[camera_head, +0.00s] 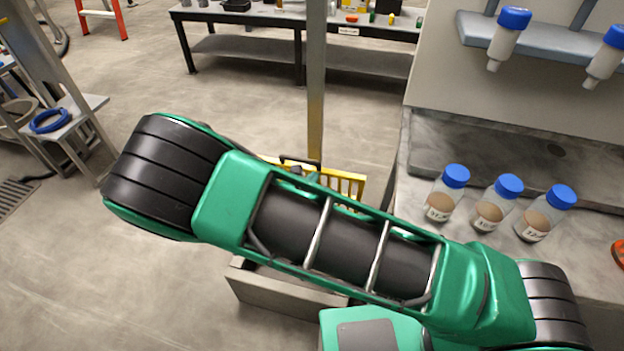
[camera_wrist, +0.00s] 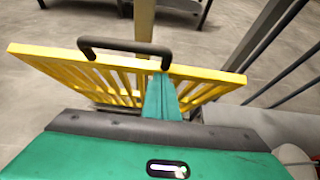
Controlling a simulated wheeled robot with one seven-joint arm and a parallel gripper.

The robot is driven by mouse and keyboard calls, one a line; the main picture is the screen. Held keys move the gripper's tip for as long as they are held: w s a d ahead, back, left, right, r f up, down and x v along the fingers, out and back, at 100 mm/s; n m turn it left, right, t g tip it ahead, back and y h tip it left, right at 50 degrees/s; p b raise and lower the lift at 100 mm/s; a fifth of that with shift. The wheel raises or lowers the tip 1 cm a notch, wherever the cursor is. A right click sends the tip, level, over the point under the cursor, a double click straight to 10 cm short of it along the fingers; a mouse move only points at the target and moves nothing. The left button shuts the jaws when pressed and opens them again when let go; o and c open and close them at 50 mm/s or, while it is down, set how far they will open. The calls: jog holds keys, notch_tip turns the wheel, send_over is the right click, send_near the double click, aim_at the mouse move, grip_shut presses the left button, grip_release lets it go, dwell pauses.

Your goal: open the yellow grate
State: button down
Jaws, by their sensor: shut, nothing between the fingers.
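The yellow grate (camera_head: 352,186) shows beyond my arm in the head view, and my arm hides much of it. In the wrist view the grate (camera_wrist: 68,66) spans the picture, its top rail uppermost and its bars running down from it. It looks raised at a slant, but its exact angle is unclear. Its black handle (camera_wrist: 125,45) is on the top rail. My gripper (camera_wrist: 161,80) is shut and empty, its green fingers overlapping the grate just below the handle's right end. I cannot tell whether they touch it.
A grey box-like base (camera_head: 283,296) stands below my arm. A metal post (camera_head: 316,90) rises behind the grate. At right, a counter (camera_head: 415,215) carries blue-capped bottles (camera_head: 495,202). A dark workbench (camera_head: 245,50) stands at the back. Open floor (camera_head: 150,290) lies at left.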

aim_at(316, 164)
jog(key=w+d+r+g, duration=0.1)
jog(key=w+d+r, duration=0.1)
jog(key=w, duration=0.6)
jog(key=shift+d+r+y, duration=0.3)
jog(key=shift+d, duration=0.2)
jog(key=s, duration=0.1)
jog(key=s+a, duration=0.1)
jog(key=s, duration=0.2)
jog(key=shift+a+f, duration=0.2)
jog(key=shift+a, duration=0.2)
jog(key=r+v, duration=0.1)
jog(key=v, duration=0.8)
jog(key=shift+r, duration=0.2)
